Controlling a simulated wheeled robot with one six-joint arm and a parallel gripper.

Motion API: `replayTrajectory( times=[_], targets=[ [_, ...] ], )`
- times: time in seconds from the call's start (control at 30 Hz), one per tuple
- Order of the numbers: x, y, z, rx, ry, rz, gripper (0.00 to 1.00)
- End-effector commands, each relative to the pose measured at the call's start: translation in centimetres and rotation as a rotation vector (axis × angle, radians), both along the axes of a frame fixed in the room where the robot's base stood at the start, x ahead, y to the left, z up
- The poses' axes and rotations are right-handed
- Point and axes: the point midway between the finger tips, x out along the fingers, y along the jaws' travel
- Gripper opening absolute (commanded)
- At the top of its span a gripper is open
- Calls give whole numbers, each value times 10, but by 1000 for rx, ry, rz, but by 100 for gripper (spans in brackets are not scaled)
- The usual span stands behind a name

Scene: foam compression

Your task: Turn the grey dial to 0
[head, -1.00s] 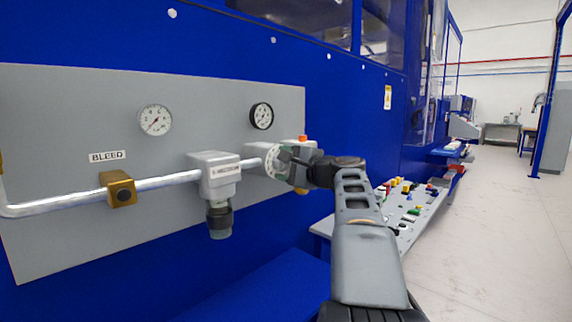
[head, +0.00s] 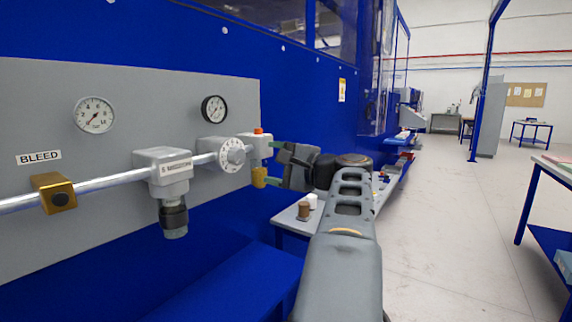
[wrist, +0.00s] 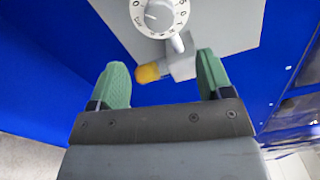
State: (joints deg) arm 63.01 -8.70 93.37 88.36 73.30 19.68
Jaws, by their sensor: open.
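The grey dial (head: 232,155) sits on the pipe on the grey wall panel, with a white numbered ring around its grey knob. It also shows at the top of the wrist view (wrist: 160,14), partly cut off, and I cannot tell which mark it points to. My gripper (head: 272,166) is open and empty, to the right of the dial and apart from it in the head view. In the wrist view its two green fingers (wrist: 161,66) are spread wide, below the dial.
A block with a yellow fitting (head: 259,177) and an orange top (head: 258,130) stands close to my fingers. A grey valve body (head: 163,172) is left of the dial. Two gauges hang above the pipe.

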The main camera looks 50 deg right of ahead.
Motion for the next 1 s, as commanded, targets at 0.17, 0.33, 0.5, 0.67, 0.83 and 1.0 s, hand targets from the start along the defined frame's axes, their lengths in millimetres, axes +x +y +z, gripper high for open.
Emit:
replayTrajectory(
  times=[0.17,0.33,0.5,0.67,0.83,1.0],
  targets=[
    [-20,-4,0,0,0,-2,73],
    [-27,-5,0,0,-1,0,73],
    [-28,-5,0,0,-1,1,73],
    [-28,-5,0,0,0,0,73],
    [-28,-5,0,0,0,0,73],
    [-25,-1,1,-6,15,9,73]
  ],
)
